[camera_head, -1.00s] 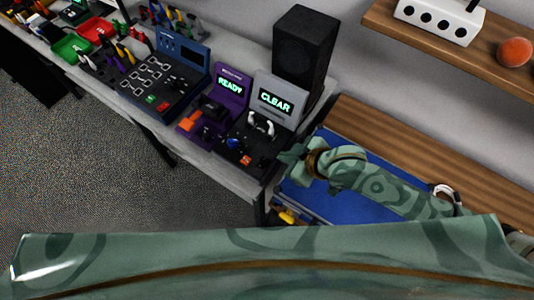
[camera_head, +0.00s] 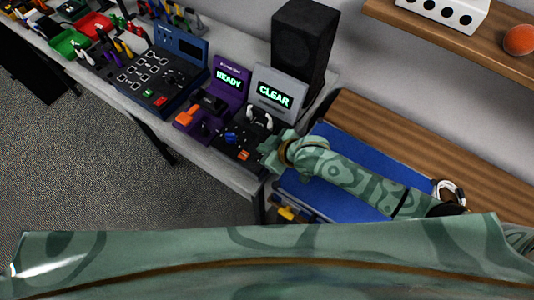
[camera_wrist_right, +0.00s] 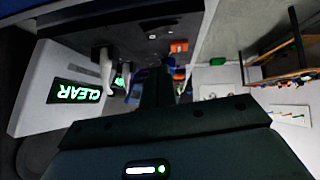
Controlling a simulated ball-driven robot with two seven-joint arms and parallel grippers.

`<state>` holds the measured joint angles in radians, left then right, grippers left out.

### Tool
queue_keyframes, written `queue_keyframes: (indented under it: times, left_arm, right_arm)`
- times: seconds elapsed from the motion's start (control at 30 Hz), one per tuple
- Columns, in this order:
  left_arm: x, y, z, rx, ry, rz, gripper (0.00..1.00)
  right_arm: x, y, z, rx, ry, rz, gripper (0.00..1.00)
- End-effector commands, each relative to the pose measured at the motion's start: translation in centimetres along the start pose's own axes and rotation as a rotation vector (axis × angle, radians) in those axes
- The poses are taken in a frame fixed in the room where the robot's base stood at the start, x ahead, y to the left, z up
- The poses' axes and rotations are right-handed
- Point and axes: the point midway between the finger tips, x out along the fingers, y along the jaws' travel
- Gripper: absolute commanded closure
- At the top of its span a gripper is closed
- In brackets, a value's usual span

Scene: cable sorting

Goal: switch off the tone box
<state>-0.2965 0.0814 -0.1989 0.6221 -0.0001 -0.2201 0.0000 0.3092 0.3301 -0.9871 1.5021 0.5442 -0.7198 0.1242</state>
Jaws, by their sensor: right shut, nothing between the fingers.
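A box with a grey upright panel (camera_head: 281,84) and a black base stands at the right end of the bench; which device is the tone box is not labelled legibly. Its green screen reads CLEAR, and it also shows in the right wrist view (camera_wrist_right: 73,92). The base carries two white prongs (camera_head: 258,117), a blue knob (camera_head: 231,137) and an orange-red switch (camera_head: 243,155), which also shows in the wrist view (camera_wrist_right: 179,46). My right gripper (camera_head: 270,153) is shut and empty at the base's right edge, close to the switch; contact is unclear. My left gripper is not seen.
A purple box (camera_head: 231,70) reading READY stands to the left, with a blue panel box (camera_head: 182,42) beyond it. A black speaker (camera_head: 303,45) stands behind the CLEAR box. A blue surface (camera_head: 325,203) lies under my right arm. A wooden shelf (camera_head: 440,30) hangs above.

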Motion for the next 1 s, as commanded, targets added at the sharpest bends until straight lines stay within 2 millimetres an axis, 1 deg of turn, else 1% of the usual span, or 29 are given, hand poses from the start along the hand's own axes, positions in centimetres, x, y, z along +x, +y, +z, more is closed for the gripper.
queue_keyframes:
  times: [0.03, 0.23, 0.63, 0.73, 1.0]
  left_arm:
    - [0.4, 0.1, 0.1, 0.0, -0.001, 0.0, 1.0]
    - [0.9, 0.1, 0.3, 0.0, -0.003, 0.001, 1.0]
    - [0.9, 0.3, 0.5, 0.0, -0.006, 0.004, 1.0]
    - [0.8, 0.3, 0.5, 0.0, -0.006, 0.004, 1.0]
    - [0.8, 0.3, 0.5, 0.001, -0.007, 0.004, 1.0]
  right_arm:
    - [0.7, 0.0, 1.1, -0.001, -0.006, 0.0, 1.0]
    - [2.0, 0.1, 2.5, -0.002, -0.004, 0.001, 1.0]
    - [2.3, 0.0, 2.7, -0.001, -0.003, 0.001, 1.0]
    - [2.6, 0.1, 3.0, 0.0, -0.004, 0.0, 1.0]
    - [2.5, 0.0, 3.0, -0.001, -0.005, 0.0, 1.0]
